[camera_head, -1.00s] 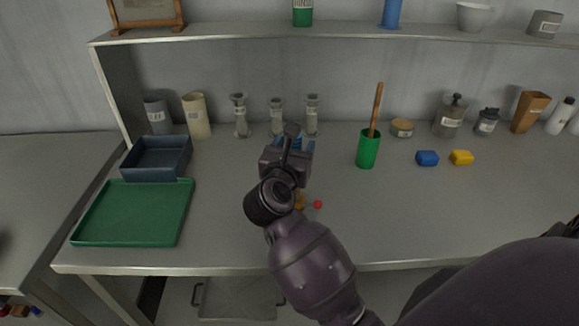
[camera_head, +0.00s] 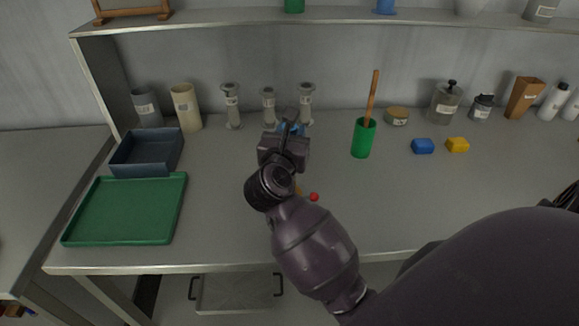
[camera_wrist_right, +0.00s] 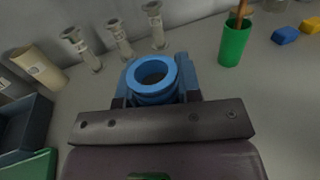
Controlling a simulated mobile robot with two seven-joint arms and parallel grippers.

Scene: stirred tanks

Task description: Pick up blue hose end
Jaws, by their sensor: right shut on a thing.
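The blue hose end (camera_wrist_right: 153,77) shows in the right wrist view as a thick blue ring with an open middle, between the fingers of my right gripper (camera_wrist_right: 158,88). The gripper is shut on it. In the head view my right gripper (camera_head: 287,135) is over the middle of the bench, in front of the grey stands. Whether the hose end touches the bench cannot be told. My left gripper is not in view.
Several grey stands (camera_head: 231,106) line the back. A green cup (camera_head: 363,138) with a wooden stick stands right of the gripper. Left are a green tray (camera_head: 176,196) and dark bin (camera_head: 148,170). A red ball (camera_head: 314,197) lies near my arm. Blue (camera_head: 423,146) and yellow (camera_head: 457,145) blocks lie right.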

